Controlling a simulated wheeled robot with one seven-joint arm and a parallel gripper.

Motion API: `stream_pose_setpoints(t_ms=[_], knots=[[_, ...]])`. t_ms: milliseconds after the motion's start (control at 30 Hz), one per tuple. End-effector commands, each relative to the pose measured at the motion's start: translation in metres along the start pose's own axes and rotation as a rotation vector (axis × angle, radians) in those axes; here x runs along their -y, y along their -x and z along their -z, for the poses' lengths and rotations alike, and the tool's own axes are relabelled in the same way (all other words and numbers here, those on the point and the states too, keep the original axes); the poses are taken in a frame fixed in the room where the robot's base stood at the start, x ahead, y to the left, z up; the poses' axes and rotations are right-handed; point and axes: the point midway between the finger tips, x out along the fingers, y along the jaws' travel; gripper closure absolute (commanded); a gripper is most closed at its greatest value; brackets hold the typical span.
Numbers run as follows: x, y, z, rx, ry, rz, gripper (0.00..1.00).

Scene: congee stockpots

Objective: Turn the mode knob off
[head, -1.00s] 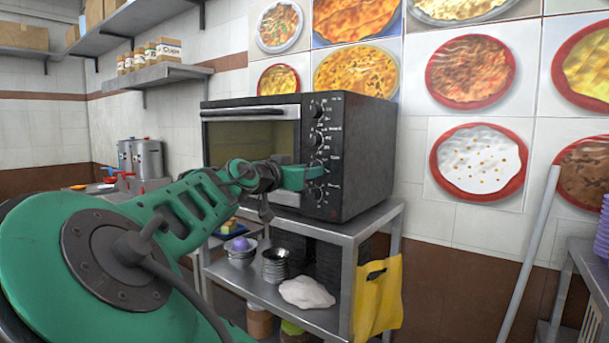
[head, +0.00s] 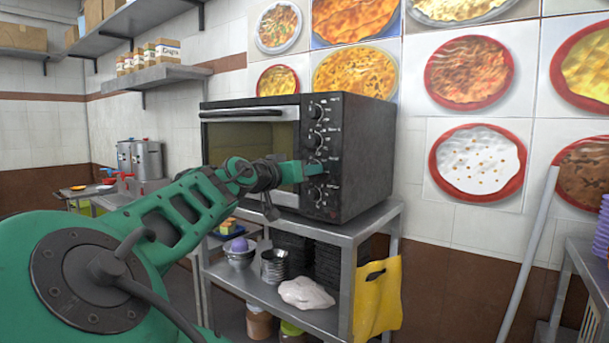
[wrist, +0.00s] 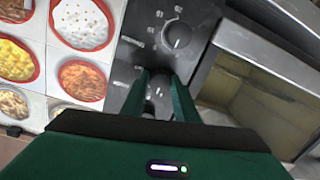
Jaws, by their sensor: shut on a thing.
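The black toaster oven (head: 362,150) stands on a metal table, with a column of knobs on its front panel, right of its glass door. My gripper (head: 314,169) is at the third knob from the top, shut on it; its fingers hide that knob in the head view. In the wrist view my green fingers (wrist: 162,80) lie on both sides of a dark knob (wrist: 158,93). Another knob (wrist: 177,36) with printed numbers shows clear beyond the fingertips; it appears to be the bottom knob (head: 316,193). I cannot read which knob is the mode knob.
The table's lower shelf holds bowls (head: 274,266), a white cloth-like lump (head: 306,293) and dark stacked trays. A yellow bag (head: 377,297) hangs at its right end. A pole (head: 528,260) leans against the tiled wall farther right.

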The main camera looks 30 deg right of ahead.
Motion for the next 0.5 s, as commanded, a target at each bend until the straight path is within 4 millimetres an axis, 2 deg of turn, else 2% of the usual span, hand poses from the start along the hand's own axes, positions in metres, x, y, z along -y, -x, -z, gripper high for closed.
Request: stream_pose_setpoints(t_ms=[33,67,100,500], knots=[[0.0068,0.0029,0.0035,-0.010,0.002,0.016,0.95],[0.0068,0.0029,0.0034,-0.009,0.002,0.016,0.66],[0.0066,0.0029,0.0030,-0.008,0.002,0.015,0.56],[0.0031,0.0062,0.0012,-0.004,0.001,0.007,0.54]])
